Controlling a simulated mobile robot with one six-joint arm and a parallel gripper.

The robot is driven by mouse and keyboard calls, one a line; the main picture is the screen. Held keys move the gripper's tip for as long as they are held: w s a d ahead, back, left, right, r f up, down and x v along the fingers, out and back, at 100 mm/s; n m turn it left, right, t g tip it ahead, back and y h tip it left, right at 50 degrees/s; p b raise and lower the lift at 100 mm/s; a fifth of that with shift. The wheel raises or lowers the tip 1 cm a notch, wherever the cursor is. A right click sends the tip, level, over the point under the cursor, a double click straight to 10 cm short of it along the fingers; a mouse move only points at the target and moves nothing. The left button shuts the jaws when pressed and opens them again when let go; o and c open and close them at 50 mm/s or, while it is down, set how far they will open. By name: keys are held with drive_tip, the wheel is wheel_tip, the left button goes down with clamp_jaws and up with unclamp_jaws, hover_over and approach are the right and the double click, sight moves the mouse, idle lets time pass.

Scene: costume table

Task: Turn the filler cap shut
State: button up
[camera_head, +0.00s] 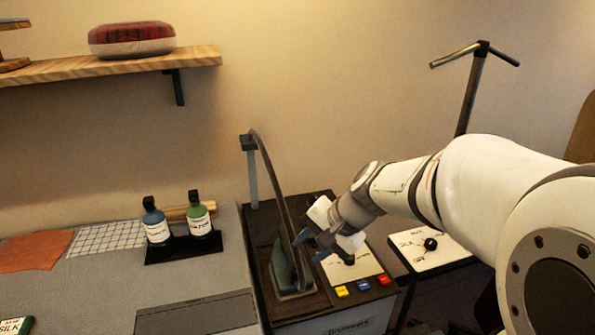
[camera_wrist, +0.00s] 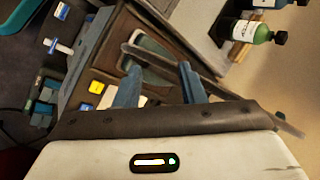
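The steam station (camera_head: 345,323) has a pale top panel with a dark round knob (camera_head: 349,259), partly covered by my gripper. A second black knob (camera_head: 430,244) stands on a white marked panel to the right. I cannot tell which knob is the filler cap. My gripper (camera_head: 311,246) is above the station, between the iron and the pale panel. In the wrist view its two blue fingers (camera_wrist: 160,88) are apart with nothing seen between them. A white T-shaped handle (camera_wrist: 62,48) shows at the upper left there.
A dark green iron (camera_head: 284,270) with a hose rises close left of my gripper. Yellow, blue and red buttons (camera_head: 361,285) line the station's front. Blue and green bottles (camera_head: 199,217) stand in a black holder on the grey table. A shelf (camera_head: 110,64) is upper left.

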drive_tip(key=w+a+m+t+y, duration=0.2)
drive_tip(key=w+m, duration=0.4)
drive_tip(key=w, duration=0.6)
drive_tip(key=m+t+p, duration=0.2)
drive_tip(key=m+t, duration=0.4)
drive_tip(key=m, duration=0.7)
approach(315, 196)
drive_tip(key=s+a+r, duration=0.5)
drive_tip(key=a+r, duration=0.2)
drive_tip(key=a, duration=0.1)
drive_tip(key=w+d+f+m+h, duration=0.1)
drive_tip(key=f+m, duration=0.1)
drive_tip(key=w+d+f+m+t+h, duration=0.1)
drive_tip(key=w+d+f+m, duration=0.1)
drive_tip(key=w+d+f+m+h, duration=0.1)
drive_tip(key=w+d+f+m, duration=0.1)
drive_tip(key=f, duration=0.1)
drive_tip(key=shift+d+h+p, duration=0.1)
drive_tip(key=shift+h+p, duration=0.2)
drive_tip(key=shift+p, duration=0.1)
drive_tip(key=shift+p+x, duration=1.1)
drive_tip(key=shift+x, duration=2.75)
drive_tip(key=shift+d, duration=0.1)
